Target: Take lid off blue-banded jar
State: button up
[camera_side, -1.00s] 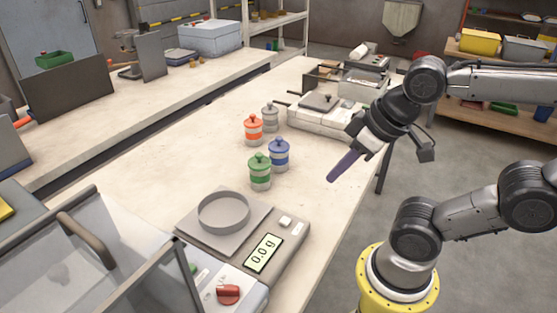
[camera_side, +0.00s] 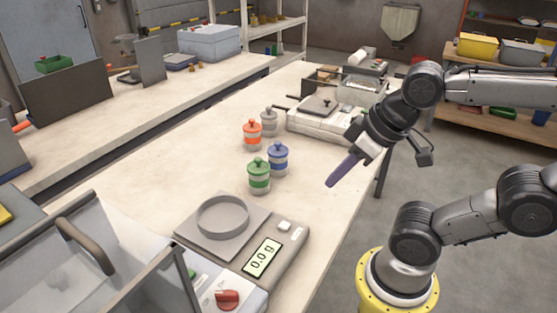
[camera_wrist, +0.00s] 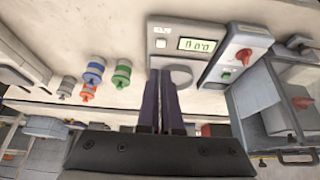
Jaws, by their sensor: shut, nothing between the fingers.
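The blue-banded jar (camera_side: 277,160) stands upright on the pale table with its blue knobbed lid (camera_side: 278,149) on. The green-banded jar (camera_side: 259,177) stands close in front of it, to its left. My gripper (camera_side: 330,184) is in the air to the right of the jars, apart from them, its purple fingers shut and empty. In the wrist view the blue-banded jar (camera_wrist: 94,72) is left of my fingers (camera_wrist: 160,72), between the green-banded jar (camera_wrist: 121,72) and the grey jar (camera_wrist: 66,87).
An orange-banded jar (camera_side: 252,135) and a grey jar (camera_side: 269,122) stand behind the blue one. A scale (camera_side: 265,255) with a round dish (camera_side: 223,217) reads 0.0 g in front. A grey machine (camera_side: 325,115) stands behind. The table left of the jars is clear.

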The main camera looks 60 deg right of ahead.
jog(key=o, duration=0.6)
jog(key=shift+o, duration=0.2)
jog(key=w+d+r+n+g, duration=0.1)
jog(key=w+d+r+n, duration=0.2)
jog(key=w+r+n, duration=0.4)
jog(key=w+d+r+n+g, duration=0.1)
jog(key=w+d+r+n, duration=0.3)
jog(key=w+n, duration=0.4)
jog(key=g, duration=0.4)
send_over(279, 142)
notch_tip(279, 142, down, 10)
jog(key=shift+n, duration=0.4)
jog(key=f, duration=0.8)
jog(key=shift+s+f, duration=0.1)
jog(key=shift+s, duration=0.25)
jog(key=shift+w+f, duration=0.2)
jog(key=shift+f, duration=1.15)
jog(key=shift+w+f, duration=0.2)
jog(key=shift+f, duration=1.1)
